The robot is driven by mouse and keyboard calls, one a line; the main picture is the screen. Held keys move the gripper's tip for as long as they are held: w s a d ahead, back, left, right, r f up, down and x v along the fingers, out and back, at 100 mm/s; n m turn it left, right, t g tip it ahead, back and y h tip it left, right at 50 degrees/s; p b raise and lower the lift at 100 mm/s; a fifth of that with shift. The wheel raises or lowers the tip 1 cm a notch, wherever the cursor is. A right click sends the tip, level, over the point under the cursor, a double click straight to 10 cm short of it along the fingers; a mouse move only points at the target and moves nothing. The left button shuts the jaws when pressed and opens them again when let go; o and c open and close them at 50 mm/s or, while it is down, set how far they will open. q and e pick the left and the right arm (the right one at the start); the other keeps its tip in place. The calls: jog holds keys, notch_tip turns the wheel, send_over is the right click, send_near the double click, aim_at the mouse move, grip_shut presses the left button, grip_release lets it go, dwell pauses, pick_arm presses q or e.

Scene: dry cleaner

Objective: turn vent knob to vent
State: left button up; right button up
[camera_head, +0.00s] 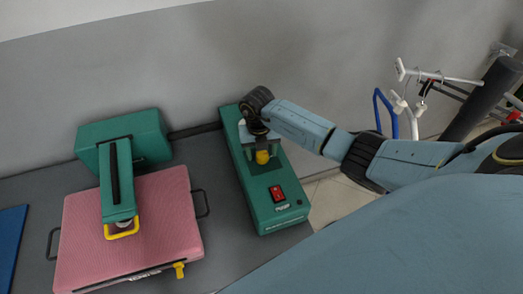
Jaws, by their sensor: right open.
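A long green box (266,205) stands on the grey table at the right of the heat press. A yellow knob (263,157) shows on its top; I cannot read any marking that names it as the vent knob. My right gripper (260,146) hangs over the box, pointing down, right at the yellow knob. It is open, but its fingers are mostly hidden, and I cannot tell whether they touch the knob. My left gripper is not in view.
A red switch (277,193) sits on the near part of the box. A green press (123,140) with a pink pad (165,218) and a yellow handle (121,234) stands at left. A grey wall rises behind. A white stand (409,100) is at right.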

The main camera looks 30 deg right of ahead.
jog(key=c, duration=1)
jog(key=n+b, duration=0.1)
jog(key=n, duration=0.3)
jog(key=shift+b, duration=0.3)
jog(key=n+b, duration=0.2)
jog(key=n, duration=0.3)
jog(key=shift+a+f, duration=0.1)
jog(key=n+b, duration=0.2)
jog(key=n, duration=0.2)
jog(key=shift+s+n+t+b, duration=0.1)
jog(key=shift+n+t+b, duration=0.2)
jog(key=shift+t+b, duration=0.1)
jog(key=shift+s+a+n+b, duration=0.1)
jog(key=shift+n+b, duration=1.1)
jog(key=shift+n, duration=1)
